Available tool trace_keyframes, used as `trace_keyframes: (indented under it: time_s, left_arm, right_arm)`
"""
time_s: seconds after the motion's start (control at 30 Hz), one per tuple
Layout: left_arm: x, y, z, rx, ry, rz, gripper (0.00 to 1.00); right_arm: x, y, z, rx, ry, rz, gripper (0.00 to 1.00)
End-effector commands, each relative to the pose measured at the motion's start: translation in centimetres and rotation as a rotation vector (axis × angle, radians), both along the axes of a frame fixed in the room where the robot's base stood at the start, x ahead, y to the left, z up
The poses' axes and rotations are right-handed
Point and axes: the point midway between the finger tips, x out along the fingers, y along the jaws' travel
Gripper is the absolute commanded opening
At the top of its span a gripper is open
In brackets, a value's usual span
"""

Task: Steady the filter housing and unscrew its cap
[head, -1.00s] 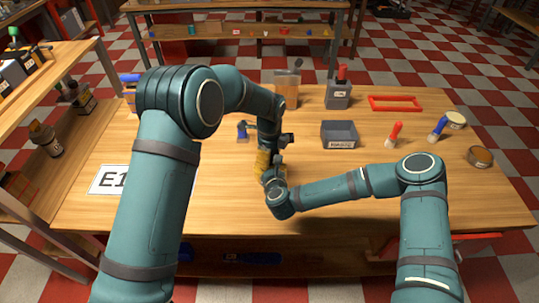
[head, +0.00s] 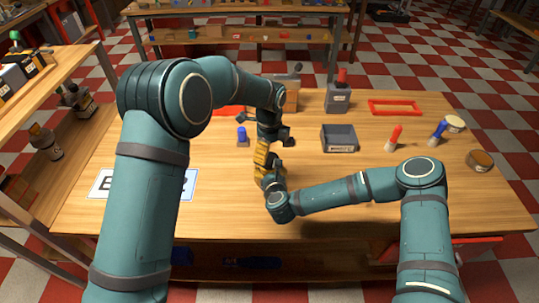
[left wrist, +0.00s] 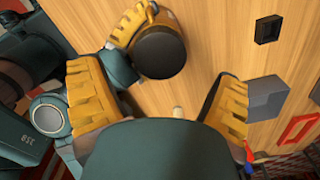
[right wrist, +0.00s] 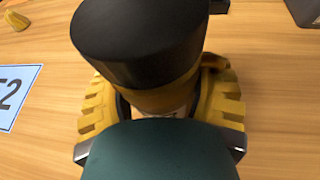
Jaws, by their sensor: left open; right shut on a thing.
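The filter housing has a wide black cap (right wrist: 140,28) above an amber body (right wrist: 165,97) in the right wrist view. My right gripper (right wrist: 160,105) is shut around the body below the cap. In the left wrist view the cap (left wrist: 159,52) shows from above, with the right gripper's yellow fingers beside it. My left gripper (left wrist: 157,78) is open; its two fingers are spread wide, with the cap ahead between them and no visible contact. In the head view my left gripper (head: 264,147) is above my right gripper (head: 267,176), and they hide the housing.
A red frame (head: 394,106) is behind. A small blue item (head: 242,136) and a printed sheet (head: 188,185) are left. The front-right table is clear.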

Motion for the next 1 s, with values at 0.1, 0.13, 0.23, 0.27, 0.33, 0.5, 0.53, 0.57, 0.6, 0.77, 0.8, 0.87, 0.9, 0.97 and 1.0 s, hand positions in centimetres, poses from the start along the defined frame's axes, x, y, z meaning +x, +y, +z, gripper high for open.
trace_keyframes:
  time_s: [0.1, 0.13, 0.23, 0.27, 0.33, 0.5, 0.53, 0.57, 0.6, 0.77, 0.8, 0.87, 0.9, 0.97, 1.0]
  left_arm:
    - [-0.1, 0.0, 0.1, -0.001, 0.006, -0.017, 0.91]
    - [-0.2, -0.1, 0.2, -0.002, 0.009, -0.029, 0.91]
    - [-0.3, -0.2, 0.6, -0.005, 0.017, -0.083, 0.91]
    - [-0.3, -0.1, 0.8, -0.006, 0.019, -0.103, 0.91]
    - [-0.4, -0.2, 1.3, -0.006, 0.02, -0.152, 0.91]
    - [-0.2, -0.1, 2.7, -0.005, 0.011, -0.245, 0.91]
    - [-0.1, 0.0, 2.9, -0.003, 0.009, -0.257, 0.91]
    - [-0.1, -0.1, 3.1, -0.004, 0.006, -0.267, 0.91]
    - [-0.1, 0.0, 3.2, -0.002, 0.004, -0.277, 0.91]
    - [0.0, 0.0, 2.6, 0.001, 0.001, -0.294, 0.91]
    - [0.0, 0.0, 2.2, 0.001, 0.002, -0.294, 0.91]
    - [-0.1, 0.0, 1.4, 0.001, 0.003, -0.294, 0.91]
    - [-0.1, 0.0, 0.7, 0.001, 0.003, -0.294, 0.91]
    - [-0.1, 0.0, -0.2, 0.001, 0.003, -0.293, 0.91]
    - [-0.1, 0.0, -0.8, 0.0, 0.003, -0.293, 0.91]
  right_arm:
    - [0.0, 0.0, 0.1, 0.0, -0.002, 0.0, 0.0]
    - [0.0, 0.0, 0.1, 0.0, -0.002, 0.0, 0.0]
    - [0.0, 0.0, 0.1, 0.0, -0.002, 0.0, 0.0]
    - [0.0, 0.0, 0.1, 0.0, -0.002, 0.0, 0.0]
    - [0.0, 0.0, 0.1, 0.0, -0.002, 0.0, 0.0]
    - [0.0, 0.0, 0.1, 0.0, -0.002, 0.0, 0.0]
    - [0.0, 0.0, 0.1, 0.0, -0.002, 0.0, 0.0]
    - [0.0, 0.0, 0.1, 0.0, -0.002, 0.0, 0.0]
    - [0.0, 0.0, 0.1, 0.0, -0.002, 0.0, 0.0]
    - [0.0, 0.0, 0.1, 0.0, -0.002, 0.0, 0.0]
    - [0.0, 0.0, 0.1, 0.0, -0.002, 0.0, 0.0]
    - [0.0, 0.0, 0.1, 0.0, -0.002, 0.0, 0.0]
    - [0.0, 0.0, 0.1, 0.0, -0.002, 0.0, 0.0]
    - [0.0, 0.0, 0.1, 0.0, -0.002, 0.0, 0.0]
    - [0.0, 0.0, 0.1, 0.0, -0.002, 0.0, 0.0]
